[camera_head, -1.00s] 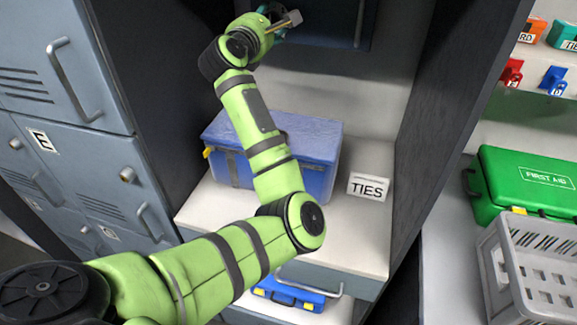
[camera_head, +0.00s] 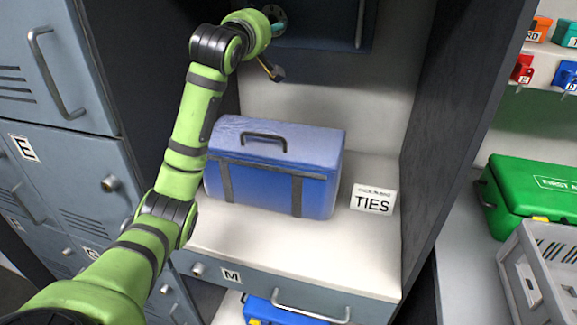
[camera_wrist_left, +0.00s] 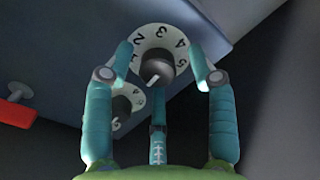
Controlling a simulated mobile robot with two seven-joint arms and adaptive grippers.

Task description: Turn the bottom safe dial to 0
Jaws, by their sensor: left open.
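A dark blue safe (camera_head: 318,22) with a vertical handle (camera_head: 358,22) is cut off by the top edge of the head view. A round dial (camera_head: 273,15) shows on its front beside my left gripper (camera_head: 270,27). In the left wrist view, my left gripper (camera_wrist_left: 160,50) is open, its two teal fingers on either side of a white numbered dial (camera_wrist_left: 180,38) with a dark knob (camera_wrist_left: 156,68). I cannot tell if the fingers touch it. A second numbered dial (camera_wrist_left: 122,117) is partly hidden behind one finger. My right gripper is not in view.
A blue box (camera_head: 275,165) stands on the shelf below the safe, beside a TIES sign (camera_head: 373,200). Grey lockers (camera_head: 60,150) line the left. A green first aid case (camera_head: 530,190) and grey crate (camera_head: 540,270) are at right.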

